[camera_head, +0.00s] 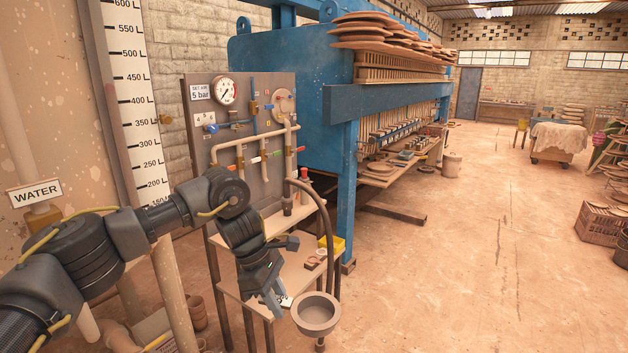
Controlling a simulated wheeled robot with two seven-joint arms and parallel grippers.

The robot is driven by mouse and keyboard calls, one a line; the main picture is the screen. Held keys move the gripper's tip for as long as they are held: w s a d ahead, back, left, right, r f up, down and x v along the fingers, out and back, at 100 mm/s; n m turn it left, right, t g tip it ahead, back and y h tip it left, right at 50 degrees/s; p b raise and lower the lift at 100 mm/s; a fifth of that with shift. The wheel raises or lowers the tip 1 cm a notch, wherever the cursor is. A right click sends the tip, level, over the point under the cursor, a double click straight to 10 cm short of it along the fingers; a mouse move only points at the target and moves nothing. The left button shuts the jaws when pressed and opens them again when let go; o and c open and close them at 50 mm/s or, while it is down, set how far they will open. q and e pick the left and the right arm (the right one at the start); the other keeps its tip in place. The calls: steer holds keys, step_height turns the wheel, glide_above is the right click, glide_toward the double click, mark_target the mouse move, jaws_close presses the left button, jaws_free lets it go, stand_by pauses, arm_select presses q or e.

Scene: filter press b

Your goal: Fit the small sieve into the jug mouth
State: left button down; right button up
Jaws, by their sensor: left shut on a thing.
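My left gripper (274,302) points down in front of the small bench below the gauge panel. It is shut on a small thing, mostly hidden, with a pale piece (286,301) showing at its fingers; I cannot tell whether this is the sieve. A grey round bowl (317,313) with a stem below is just right of the gripper, under a curved pipe (325,215). I cannot tell whether they touch. I cannot make out the jug for sure. My right gripper is not in view.
The bench top (296,276) holds a yellow box (334,244) and small round items (315,262). The gauge panel (245,140) with pipes and valves stands behind. A blue filter press (290,85) is beyond. The floor (450,280) to the right is clear.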

arm_select(q)
steer(key=s+a+f+m+g, duration=0.1)
steer(key=s+a+f+m, duration=0.1)
steer(key=s+a, duration=0.5)
steer(key=s+a+f+m, duration=0.2)
steer(key=s+a+m, duration=0.1)
steer(key=s+a, duration=0.4)
steer(key=shift+s+a+f+g+y, duration=0.2)
steer(key=shift+s+a+g+y, duration=0.1)
steer(key=shift+g, duration=0.1)
steer(key=shift+w, duration=0.1)
